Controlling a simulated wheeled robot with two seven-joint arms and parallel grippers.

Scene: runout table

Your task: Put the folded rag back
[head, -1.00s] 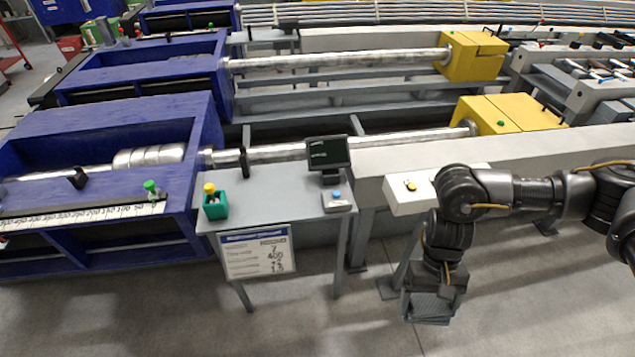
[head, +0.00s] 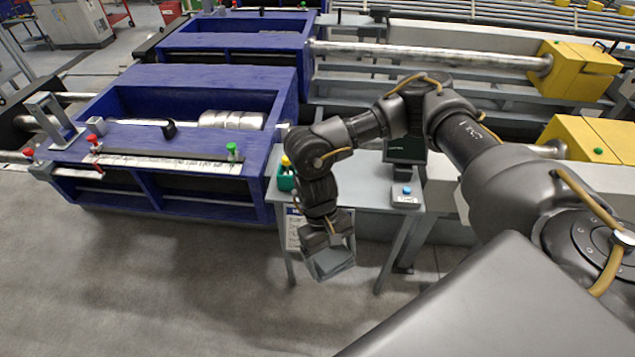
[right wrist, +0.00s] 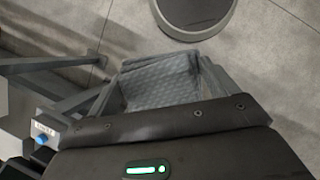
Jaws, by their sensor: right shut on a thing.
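My right gripper (head: 328,248) is shut on the folded rag (head: 332,264), a grey, flat, layered cloth. The gripper points down and holds the rag in front of the small grey table (head: 365,200), over the floor. In the right wrist view the rag (right wrist: 158,88) shows its quilted surface between the two fingers. My right arm hides part of the table top and the sign on its front. My left gripper is not in view.
On the table stand a green holder with a yellow top (head: 285,175), a dark monitor (head: 405,148) and a grey box with a blue button (head: 406,196). A blue machine frame (head: 190,175) stands to the left. Open floor lies in front.

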